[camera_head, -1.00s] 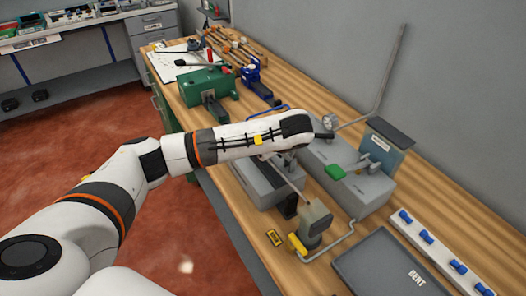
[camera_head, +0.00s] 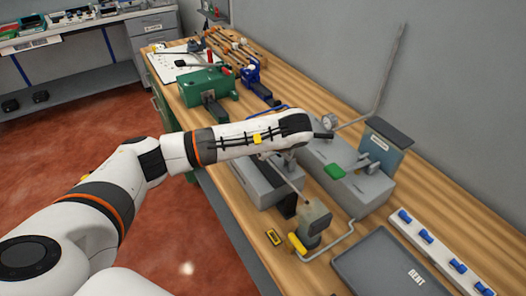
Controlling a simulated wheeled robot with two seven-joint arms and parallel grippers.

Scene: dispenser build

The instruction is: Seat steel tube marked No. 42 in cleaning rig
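My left arm reaches in from the left over the bench. Its wrist end hides most of my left gripper (camera_head: 289,156), so I cannot see its fingertips or what they hold. Below it stands a grey bench rig (camera_head: 263,185) with a black upright support (camera_head: 286,205) and a grey end block (camera_head: 315,219) with a yellow lever (camera_head: 297,243). A thin steel tube (camera_head: 294,187) slants from under my wrist toward the end block. Its upper end is hidden, and I cannot read a number on it. My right gripper is not in view.
A dark tray marked BENT (camera_head: 385,265) and a white strip with blue clips (camera_head: 428,238) lie at front right. A green machine (camera_head: 207,86) and several rods (camera_head: 237,46) are farther back.

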